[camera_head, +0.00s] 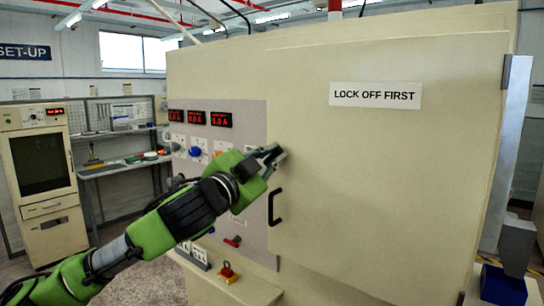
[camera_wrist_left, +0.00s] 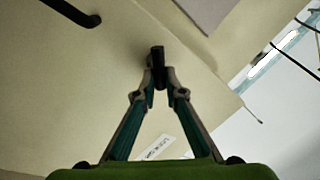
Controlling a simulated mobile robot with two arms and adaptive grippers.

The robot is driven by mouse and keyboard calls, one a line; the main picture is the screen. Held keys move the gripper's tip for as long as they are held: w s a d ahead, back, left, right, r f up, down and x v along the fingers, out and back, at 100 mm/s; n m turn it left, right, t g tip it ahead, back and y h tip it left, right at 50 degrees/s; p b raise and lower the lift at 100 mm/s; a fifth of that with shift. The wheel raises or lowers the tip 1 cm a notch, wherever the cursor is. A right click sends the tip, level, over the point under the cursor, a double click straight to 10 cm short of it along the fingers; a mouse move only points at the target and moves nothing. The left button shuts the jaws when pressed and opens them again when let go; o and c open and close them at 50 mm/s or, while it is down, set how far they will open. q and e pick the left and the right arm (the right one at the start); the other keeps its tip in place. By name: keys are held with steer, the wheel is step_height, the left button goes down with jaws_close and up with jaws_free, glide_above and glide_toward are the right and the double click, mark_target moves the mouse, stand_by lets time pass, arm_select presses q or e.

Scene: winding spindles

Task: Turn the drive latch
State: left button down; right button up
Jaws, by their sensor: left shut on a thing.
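My left gripper (camera_head: 272,158) reaches up from the lower left to the left edge of the large cream cabinet door (camera_head: 390,190). In the left wrist view, its two fingers (camera_wrist_left: 159,82) are closed together on a small dark latch (camera_wrist_left: 157,53) that stands out from the cream surface. The fingers hide part of the latch, so its full shape and angle cannot be told. In the head view the latch is hidden behind the gripper. My right gripper is in neither view.
A black door handle (camera_head: 274,206) sits just below the gripper. The grey panel (camera_head: 255,120) to the left carries red displays (camera_head: 221,119), knobs and a red switch (camera_head: 232,241). The door bears a "LOCK OFF FIRST" label (camera_head: 375,95). A blue box (camera_head: 503,285) stands at lower right.

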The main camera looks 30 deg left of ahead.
arm_select(q)
steer(key=shift+d+f+m+t+h, duration=0.15)
steer(key=shift+m+h, duration=0.25)
steer(key=shift+m, duration=1.3)
steer(key=shift+a+f+m+t+h, duration=0.1)
steer(key=shift+f+m+h, duration=0.25)
steer(key=shift+m, duration=1.35)
steer(key=shift+d+f+m+t+h, duration=0.1)
steer(key=shift+m+h, duration=0.35)
steer(key=shift+m, duration=1.55)
steer(key=c, duration=2.1)
jaws_free()
steer(key=v, duration=0.7)
steer(key=shift+s, duration=0.3)
